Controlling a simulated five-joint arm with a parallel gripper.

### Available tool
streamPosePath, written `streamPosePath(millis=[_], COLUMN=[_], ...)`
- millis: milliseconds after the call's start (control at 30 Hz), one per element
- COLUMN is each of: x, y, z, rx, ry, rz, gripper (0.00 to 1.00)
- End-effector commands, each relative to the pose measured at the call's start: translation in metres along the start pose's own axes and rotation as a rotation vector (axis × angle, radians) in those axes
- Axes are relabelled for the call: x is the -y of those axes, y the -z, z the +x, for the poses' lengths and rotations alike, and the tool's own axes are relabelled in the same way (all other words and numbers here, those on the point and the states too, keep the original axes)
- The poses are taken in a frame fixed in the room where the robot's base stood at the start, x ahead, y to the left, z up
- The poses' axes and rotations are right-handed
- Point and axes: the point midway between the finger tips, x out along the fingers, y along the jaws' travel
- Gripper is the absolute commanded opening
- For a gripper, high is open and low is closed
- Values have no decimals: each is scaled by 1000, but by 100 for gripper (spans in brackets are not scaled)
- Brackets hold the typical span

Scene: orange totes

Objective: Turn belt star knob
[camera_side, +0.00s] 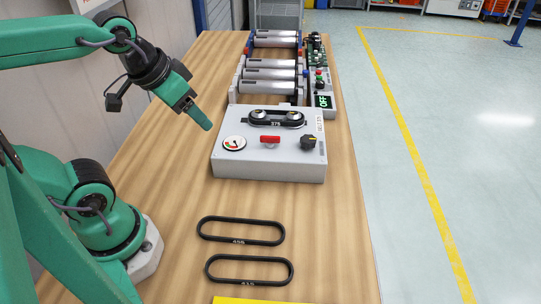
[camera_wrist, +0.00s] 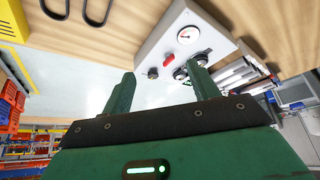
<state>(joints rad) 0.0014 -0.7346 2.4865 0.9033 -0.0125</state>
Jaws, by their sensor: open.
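The black star knob (camera_side: 308,142) sits on the right of the grey control box (camera_side: 240,170) in the side view; in the wrist view it is a small dark knob (camera_wrist: 153,73) between my fingers. A black belt marked 375 (camera_side: 276,119) runs round two pulleys at the back of the box top. A red handle (camera_side: 270,140) and a round gauge (camera_side: 234,143) are left of the knob. My gripper (camera_side: 207,125) is in the air up and left of the box, apart from the knob. In the wrist view its two fingers (camera_wrist: 161,73) are spread and empty.
Two loose black belts (camera_side: 241,231) (camera_side: 249,270) lie on the wooden table in front of the box. A roller conveyor (camera_side: 270,75) stands behind it, with a display reading OFF (camera_side: 323,102) at its right. A yellow item (camera_side: 255,300) is at the front edge.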

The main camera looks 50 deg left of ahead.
Motion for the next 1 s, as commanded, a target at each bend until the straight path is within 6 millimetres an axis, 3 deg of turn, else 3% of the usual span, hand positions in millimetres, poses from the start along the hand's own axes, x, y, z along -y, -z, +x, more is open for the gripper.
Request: streamPosePath(millis=[233,533,1000], x=[-3,-11,-29], y=[24,73,143], z=[2,17,69], rx=[47,135,277], ry=[-3,4,49], rz=[-66,-206,-432], gripper=[60,60,60])
